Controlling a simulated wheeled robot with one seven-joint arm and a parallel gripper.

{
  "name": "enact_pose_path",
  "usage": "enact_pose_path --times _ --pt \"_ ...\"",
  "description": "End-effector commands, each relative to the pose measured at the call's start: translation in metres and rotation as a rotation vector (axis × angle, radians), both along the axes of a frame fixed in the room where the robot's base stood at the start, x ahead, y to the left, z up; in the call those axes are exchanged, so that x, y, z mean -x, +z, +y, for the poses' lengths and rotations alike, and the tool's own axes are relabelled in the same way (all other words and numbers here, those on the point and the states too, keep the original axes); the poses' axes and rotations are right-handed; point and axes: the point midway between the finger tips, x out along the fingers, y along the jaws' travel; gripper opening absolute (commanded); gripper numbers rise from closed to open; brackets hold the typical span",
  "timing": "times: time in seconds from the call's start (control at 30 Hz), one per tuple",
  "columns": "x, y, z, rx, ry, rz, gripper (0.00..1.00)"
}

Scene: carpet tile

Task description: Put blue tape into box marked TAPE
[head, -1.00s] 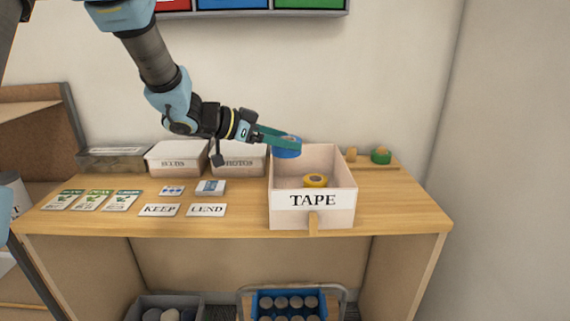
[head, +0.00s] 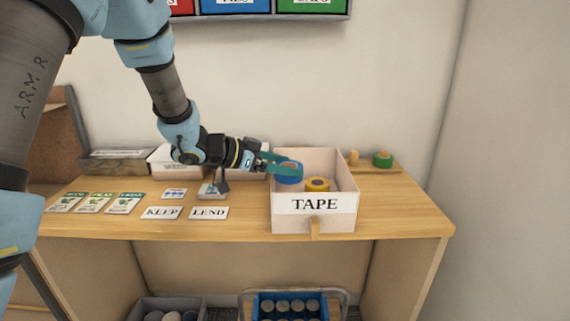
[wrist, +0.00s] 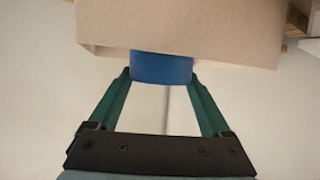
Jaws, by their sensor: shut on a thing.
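The box marked TAPE (head: 315,222) is an open pale box at the front of the desk. A yellow tape roll (head: 317,184) lies inside it. My gripper (head: 290,168) is shut on the blue tape (head: 289,179), which is now low within the left back part of the box opening, beside the yellow roll. In the wrist view the blue tape (wrist: 161,68) sits between the two green fingertips, with a pale box wall (wrist: 180,35) behind it. I cannot tell whether the tape touches the box floor.
A green tape roll (head: 382,159) is on a wooden holder behind the box to the right. Cards marked KEEP (head: 160,213) and LEND (head: 208,213) lie left of the box. Small bins stand along the wall. The desk's right end is clear.

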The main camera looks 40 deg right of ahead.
Motion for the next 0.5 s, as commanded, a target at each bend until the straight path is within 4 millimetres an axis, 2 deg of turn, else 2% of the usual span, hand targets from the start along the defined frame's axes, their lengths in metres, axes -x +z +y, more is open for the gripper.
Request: enact_pose_path --times 0.23,0.27,0.4,0.5 --pt "0.0000 -0.0042 0.0000 0.000 0.000 -0.001 0.26" --pt "0.0000 -0.0044 0.0001 0.000 0.000 0.000 0.86" --pt "0.0001 -0.0043 0.0001 0.000 0.000 0.000 1.00" --pt "0.0001 -0.0043 0.0001 0.000 0.000 0.000 1.00"
